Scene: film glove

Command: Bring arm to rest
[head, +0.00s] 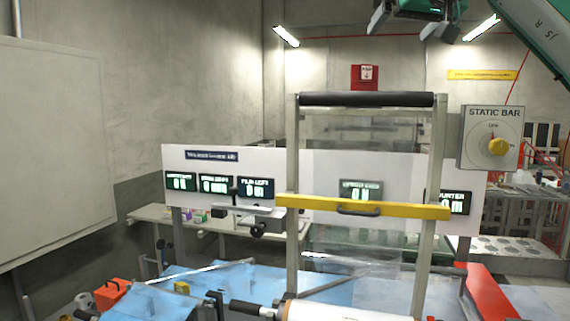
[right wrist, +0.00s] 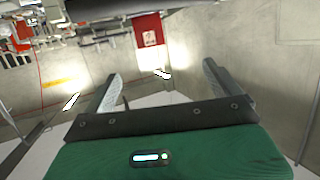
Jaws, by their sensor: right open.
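My right gripper (head: 410,24) hangs at the top edge of the head view, raised high above the work table, with its green arm coming in from the upper right corner. In the right wrist view the right gripper (right wrist: 162,82) has its two grey fingers wide apart, with nothing between them. The room appears tilted behind it. My left gripper does not show in either view.
A frame with a black roller (head: 366,99) and a yellow bar (head: 362,207) stands in front. A blue-covered table (head: 240,285) lies below. The space around the raised gripper looks clear.

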